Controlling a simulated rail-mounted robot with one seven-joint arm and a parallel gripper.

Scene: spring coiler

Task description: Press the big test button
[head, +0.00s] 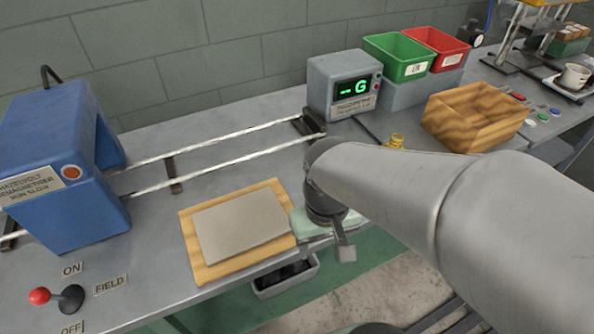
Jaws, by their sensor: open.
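My gripper (345,250) hangs at the end of my grey arm, low in the middle of the picture, over the table's front edge and to the right of the wooden board. It is open, and only part of it shows past the wrist. I see nothing held in it. No button is readably marked as the big test button.
A blue demagnetiser (62,150) with rails stands left. A red-knobbed lever (62,297) is at front left. A wooden board (188,225) bears a grey plate. A display box (345,68), green bin (400,50), red bin (440,42) and wooden box (465,125) stand behind my arm.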

